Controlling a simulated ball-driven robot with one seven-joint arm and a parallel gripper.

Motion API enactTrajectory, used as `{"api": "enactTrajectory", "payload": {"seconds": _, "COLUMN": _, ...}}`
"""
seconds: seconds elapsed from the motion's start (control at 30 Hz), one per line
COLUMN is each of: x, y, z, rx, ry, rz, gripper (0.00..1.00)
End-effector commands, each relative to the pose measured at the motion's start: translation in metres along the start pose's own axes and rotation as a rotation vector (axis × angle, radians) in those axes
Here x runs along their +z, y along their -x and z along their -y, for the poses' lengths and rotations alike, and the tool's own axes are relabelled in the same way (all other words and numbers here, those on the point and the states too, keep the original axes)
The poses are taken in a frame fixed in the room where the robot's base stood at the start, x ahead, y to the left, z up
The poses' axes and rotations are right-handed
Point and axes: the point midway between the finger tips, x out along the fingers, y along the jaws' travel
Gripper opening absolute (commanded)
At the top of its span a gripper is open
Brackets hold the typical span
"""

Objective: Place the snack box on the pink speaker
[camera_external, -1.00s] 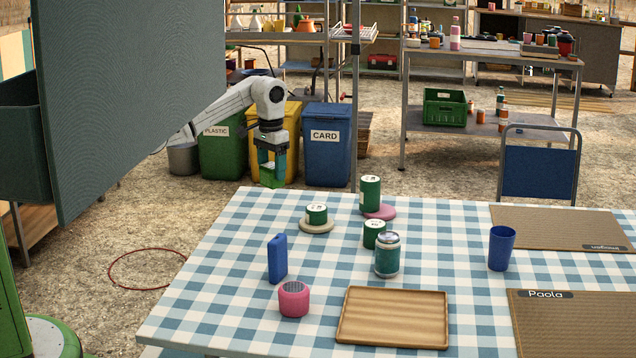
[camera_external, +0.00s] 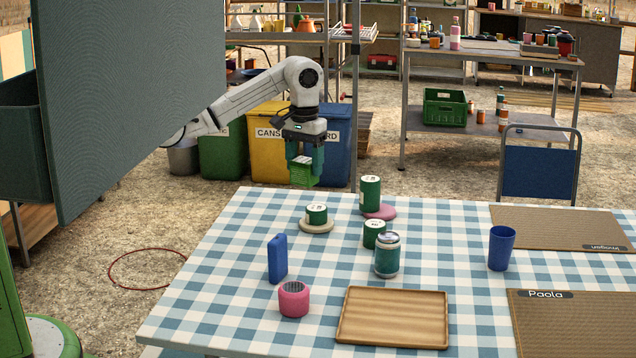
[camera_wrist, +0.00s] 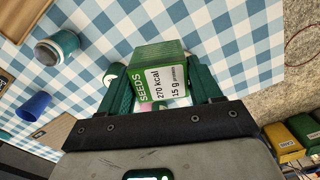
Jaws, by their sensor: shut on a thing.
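The snack box is a green box (camera_external: 304,172) with a white label reading "SEEDS" in the wrist view (camera_wrist: 160,75). The pink speaker (camera_external: 293,299), a short round cylinder with a dark grille top, stands upright at the near left of the table. Its top is bare. The speaker is well apart from the box.
On the checked table (camera_external: 235,265), a blue box (camera_external: 277,259) stands just behind the speaker. A wooden tray (camera_external: 392,317) lies to its right.

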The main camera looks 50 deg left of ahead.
Motion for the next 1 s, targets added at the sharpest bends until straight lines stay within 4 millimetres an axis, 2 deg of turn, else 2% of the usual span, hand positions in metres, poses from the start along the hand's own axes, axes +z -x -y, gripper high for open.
{"api": "enactTrajectory", "payload": {"seconds": 0.03, "x": 0.013, "y": 0.004, "z": -0.007, "rx": 0.003, "ry": 0.004, "rz": 0.001, "gripper": 0.31}}
{"api": "enactTrajectory", "payload": {"seconds": 0.27, "x": 0.062, "y": 0.011, "z": -0.026, "rx": 0.002, "ry": 0.066, "rz": 0.001, "gripper": 0.31}}
{"api": "enactTrajectory", "payload": {"seconds": 0.5, "x": 0.133, "y": 0.017, "z": -0.037, "rx": 0.001, "ry": 0.149, "rz": 0.000, "gripper": 0.31}}
{"api": "enactTrajectory", "payload": {"seconds": 0.77, "x": 0.203, "y": 0.019, "z": -0.034, "rx": 0.002, "ry": 0.236, "rz": 0.000, "gripper": 0.31}}
{"api": "enactTrajectory", "payload": {"seconds": 1.0, "x": 0.262, "y": 0.019, "z": -0.020, "rx": 0.001, "ry": 0.312, "rz": -0.001, "gripper": 0.31}}
